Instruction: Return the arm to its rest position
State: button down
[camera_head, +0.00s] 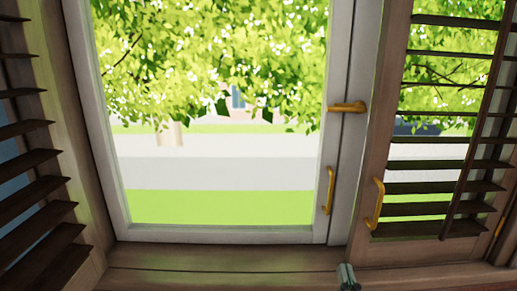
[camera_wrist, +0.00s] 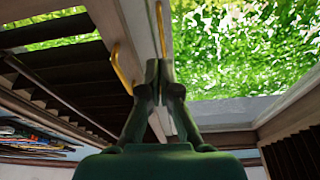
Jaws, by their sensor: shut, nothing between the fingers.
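My gripper (camera_wrist: 160,70) fills the lower middle of the wrist view, dark green, with its two fingertips pressed together and nothing between them. In the head view only a small grey-green part of my gripper (camera_head: 347,276) shows at the bottom edge, in front of the wooden sill. The rest of my arm is out of the head view. In the wrist view the fingertips overlap the window frame beside a yellow handle; I cannot tell whether they touch it.
A white-framed window (camera_head: 336,60) has a brass latch (camera_head: 347,107) and a vertical handle (camera_head: 329,190). A louvred shutter (camera_head: 430,187) with a yellow handle (camera_head: 376,204) stands to its right. Another louvred shutter (camera_head: 38,190) is at left. Books (camera_wrist: 30,135) lie at the left in the wrist view.

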jog(key=s+f+n+g+y, duration=0.1)
jog(key=s+f+g, duration=0.2)
jog(key=s+f, duration=1.45)
jog(key=s+f+g, duration=0.1)
jog(key=s+f, duration=0.1)
jog(key=s, duration=0.8)
jog(key=s+f+g, duration=0.1)
jog(key=s, duration=1)
jog(key=shift+s+d+f+g, duration=0.3)
jog(key=shift+d+f+g, duration=0.1)
jog(key=shift+d, duration=0.05)
